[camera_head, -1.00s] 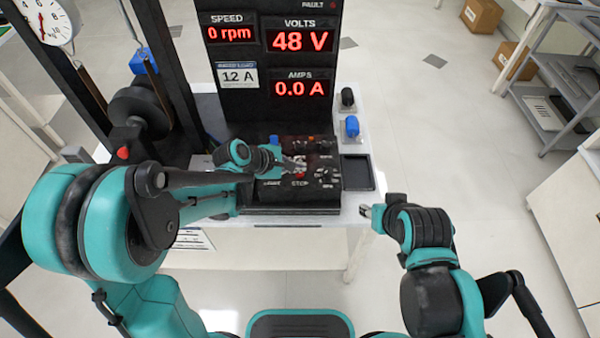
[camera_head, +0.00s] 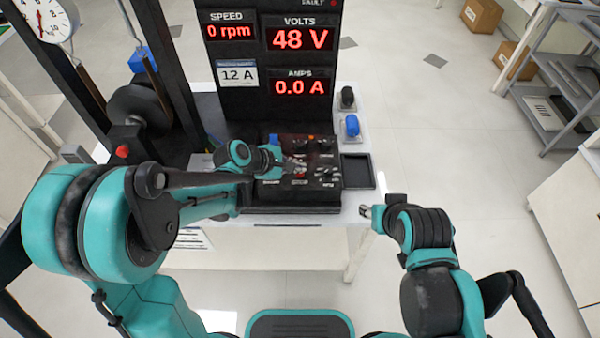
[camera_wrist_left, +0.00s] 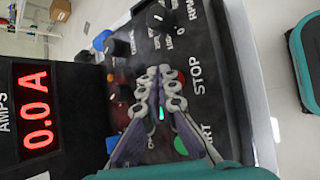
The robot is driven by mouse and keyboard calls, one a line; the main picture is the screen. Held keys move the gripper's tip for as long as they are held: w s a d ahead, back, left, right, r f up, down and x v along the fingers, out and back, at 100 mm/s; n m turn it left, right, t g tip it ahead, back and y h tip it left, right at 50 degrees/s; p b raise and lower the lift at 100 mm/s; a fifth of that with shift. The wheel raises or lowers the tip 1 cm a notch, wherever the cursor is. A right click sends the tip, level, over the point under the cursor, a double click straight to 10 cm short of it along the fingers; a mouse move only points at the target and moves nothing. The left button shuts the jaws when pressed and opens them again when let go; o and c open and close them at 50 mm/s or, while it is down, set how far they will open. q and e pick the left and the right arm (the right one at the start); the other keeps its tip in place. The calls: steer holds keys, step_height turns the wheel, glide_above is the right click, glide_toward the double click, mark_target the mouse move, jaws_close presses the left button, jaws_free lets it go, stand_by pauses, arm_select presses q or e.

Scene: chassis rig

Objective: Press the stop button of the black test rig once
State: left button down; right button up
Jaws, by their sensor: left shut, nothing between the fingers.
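The black test rig's sloped control panel (camera_head: 325,186) sits on the white table, with its display tower behind. My left gripper (camera_head: 300,167) is over the panel, its fingers shut and empty. In the left wrist view its fingertips (camera_wrist_left: 165,75) are beside the STOP label (camera_wrist_left: 196,73). The red stop button (camera_wrist_left: 180,77) is partly hidden behind the fingertips; I cannot tell whether they touch it. A green button (camera_wrist_left: 180,146) by the partly covered START label shows beside the fingers. My right gripper (camera_head: 367,211) is off the table's front right, too small to tell its opening.
The display tower (camera_head: 270,107) reads 0 rpm, 48 V and 0.0 A. Several knobs, including a black one (camera_wrist_left: 158,17), stand on the panel. A black tray (camera_head: 357,171) and a blue-capped part (camera_head: 352,126) lie right of the panel. A dark post stands at left.

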arm_select(q)
steer(key=shift+f+b, duration=0.4)
steer(key=shift+f, duration=0.15)
stand_by(0.6)
steer(key=shift+r, duration=0.1)
steer(key=shift+r+p, duration=0.7)
steer(key=shift+r, duration=0.1)
step_height(320, 180, up, 5)
steer(key=p, duration=0.4)
steer(key=shift+r, duration=0.1)
stand_by(0.9)
